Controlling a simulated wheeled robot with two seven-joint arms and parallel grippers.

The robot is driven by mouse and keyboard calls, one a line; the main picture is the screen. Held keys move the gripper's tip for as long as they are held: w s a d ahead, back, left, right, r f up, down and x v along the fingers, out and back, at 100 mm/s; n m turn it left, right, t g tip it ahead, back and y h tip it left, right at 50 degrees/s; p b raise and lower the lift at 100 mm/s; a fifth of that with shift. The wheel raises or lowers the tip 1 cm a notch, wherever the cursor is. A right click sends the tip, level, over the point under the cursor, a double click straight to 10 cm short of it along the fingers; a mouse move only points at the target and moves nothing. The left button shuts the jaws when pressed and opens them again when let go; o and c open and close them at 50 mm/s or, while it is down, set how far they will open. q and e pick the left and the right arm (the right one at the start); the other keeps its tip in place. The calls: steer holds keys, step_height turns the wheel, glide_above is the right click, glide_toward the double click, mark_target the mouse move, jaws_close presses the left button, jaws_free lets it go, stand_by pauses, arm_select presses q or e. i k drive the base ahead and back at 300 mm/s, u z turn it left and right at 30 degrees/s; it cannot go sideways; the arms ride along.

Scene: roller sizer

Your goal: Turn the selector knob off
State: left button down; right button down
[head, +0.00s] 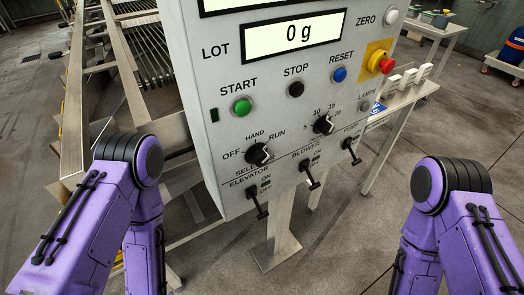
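The selector knob (257,154) is a black rotary knob on the grey control panel (222,64), at lower left. Labels OFF, HAND and RUN are set around it, with OFF at its left, HAND above and RUN at upper right. A pale mark shows on the knob, but it is too small to tell surely which label it points to. My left arm (142,200) comes up at left and my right arm (445,215) at right, both apart from the panel. Neither gripper shows in the head view.
Above the knob are a green START button (242,107), black STOP button (296,89), blue RESET button (339,74) and red emergency stop (381,63). A numbered dial (323,125) sits to the right. Toggle levers (308,172) jut out below. A metal roller frame (110,60) stands behind left.

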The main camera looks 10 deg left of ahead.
mark_target(257, 155)
steer(key=u, duration=1.2)
steer(key=k, duration=1)
steer(key=z, duration=1.05)
steer(key=i, duration=0.5)
steer(key=z, duration=0.05)
